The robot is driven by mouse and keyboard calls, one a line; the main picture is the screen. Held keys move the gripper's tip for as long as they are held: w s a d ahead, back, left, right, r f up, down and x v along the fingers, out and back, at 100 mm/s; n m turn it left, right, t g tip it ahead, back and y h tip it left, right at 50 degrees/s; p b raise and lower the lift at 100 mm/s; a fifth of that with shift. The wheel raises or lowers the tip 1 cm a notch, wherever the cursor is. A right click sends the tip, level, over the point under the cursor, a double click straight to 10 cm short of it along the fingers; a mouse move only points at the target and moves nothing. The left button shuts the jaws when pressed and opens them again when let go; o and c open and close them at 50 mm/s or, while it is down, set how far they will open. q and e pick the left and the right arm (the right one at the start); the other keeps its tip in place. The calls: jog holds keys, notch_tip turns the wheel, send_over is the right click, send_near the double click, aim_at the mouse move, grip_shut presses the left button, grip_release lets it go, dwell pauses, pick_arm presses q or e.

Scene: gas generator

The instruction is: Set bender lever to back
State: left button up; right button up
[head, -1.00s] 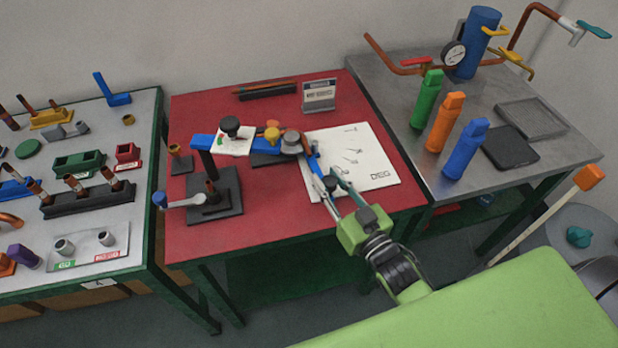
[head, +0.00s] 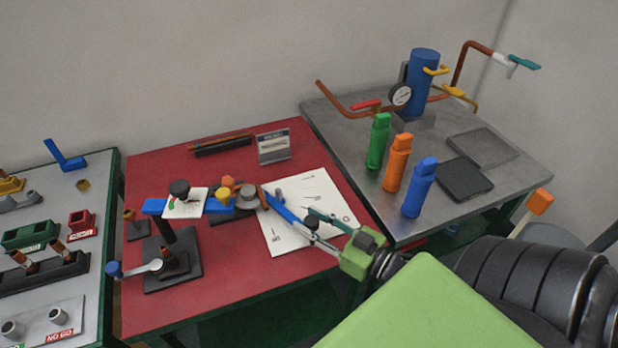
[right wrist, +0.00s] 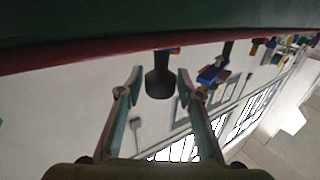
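The bender (head: 186,203) stands on the red table. Its blue lever (head: 282,208) reaches right and toward the front from the round grey pivot (head: 247,197), across the edge of the white sheet. A black knob (head: 310,223) sits at the lever's end. My right gripper (head: 313,226) is at that end, its fingers pointing left. In the right wrist view the black knob (right wrist: 160,80) is between the two spread fingers, with a visible gap on each side. My left gripper is out of view.
The white sheet (head: 318,190) lies under the lever. Green (head: 379,142), orange (head: 397,163) and blue (head: 420,188) bottles stand on the grey table at right. A small sign (head: 274,147) stands behind the bender. A crank (head: 140,269) is at front left.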

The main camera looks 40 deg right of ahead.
jog(key=shift+r, duration=0.1)
jog(key=v, duration=1.2)
